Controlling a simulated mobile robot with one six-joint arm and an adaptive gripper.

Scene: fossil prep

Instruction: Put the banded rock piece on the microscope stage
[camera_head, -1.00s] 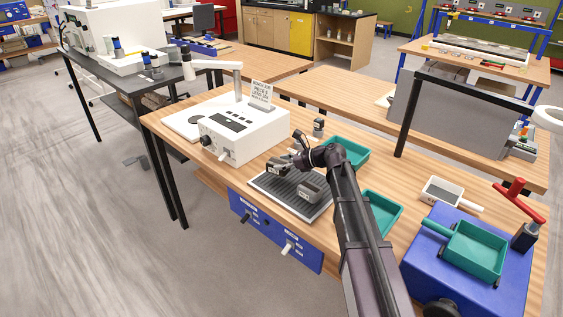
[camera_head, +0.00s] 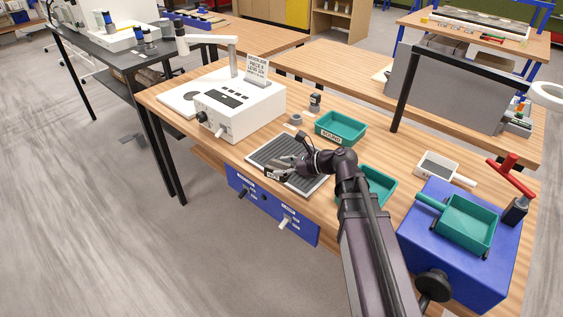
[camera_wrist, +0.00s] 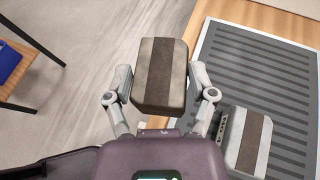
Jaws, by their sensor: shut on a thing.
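My gripper (camera_wrist: 161,88) is shut on a grey block-shaped rock piece with a dark brown band (camera_wrist: 154,75). In the head view my gripper (camera_head: 280,168) is over the front part of a dark ribbed tray, with the held piece (camera_head: 275,174) at its tip. A second grey rock with a dark band (camera_wrist: 247,142) lies on the tray, right of my gripper in the wrist view; my arm mostly hides it in the head view. The boom microscope's head (camera_head: 182,42) is above a white base whose round stage plate (camera_head: 196,98) looks empty.
The ribbed tray (camera_head: 262,151) lies near the table's front edge. A white control box (camera_head: 240,108) stands between tray and stage. Teal trays (camera_head: 341,128) (camera_head: 380,186) are behind and right of it. A blue machine (camera_head: 460,255) stands at the right.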

